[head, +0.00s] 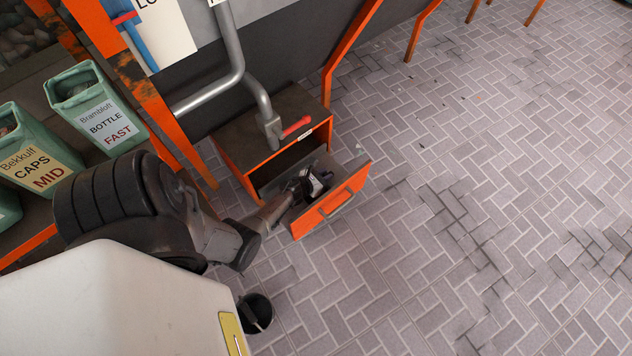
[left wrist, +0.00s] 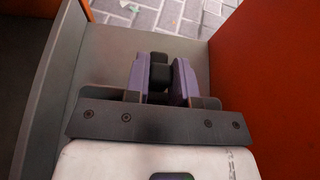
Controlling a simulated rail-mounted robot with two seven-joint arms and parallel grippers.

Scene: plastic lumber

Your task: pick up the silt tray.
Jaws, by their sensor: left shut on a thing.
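What looks like the silt tray (head: 360,179) is a drawer-like grey box with an orange front and a bar handle. It stands pulled out of a low orange-and-dark cabinet (head: 262,130). My left gripper (head: 316,184) reaches down inside it, behind the orange front. In the left wrist view my left gripper (left wrist: 160,80) has its purple-grey fingers closed on a small dark block-like thing (left wrist: 160,73). The tray's grey wall (left wrist: 58,80) is on the left there and its orange front (left wrist: 270,85) on the right. I cannot tell whether the dark thing is part of the tray.
A grey pipe with a red-handled valve (head: 292,127) hangs over the cabinet. Green labelled bins (head: 100,112) stand on a shelf at left. A black bucket-like container (head: 257,312) is on the floor below my arm. The paved floor (head: 480,180) at right is clear.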

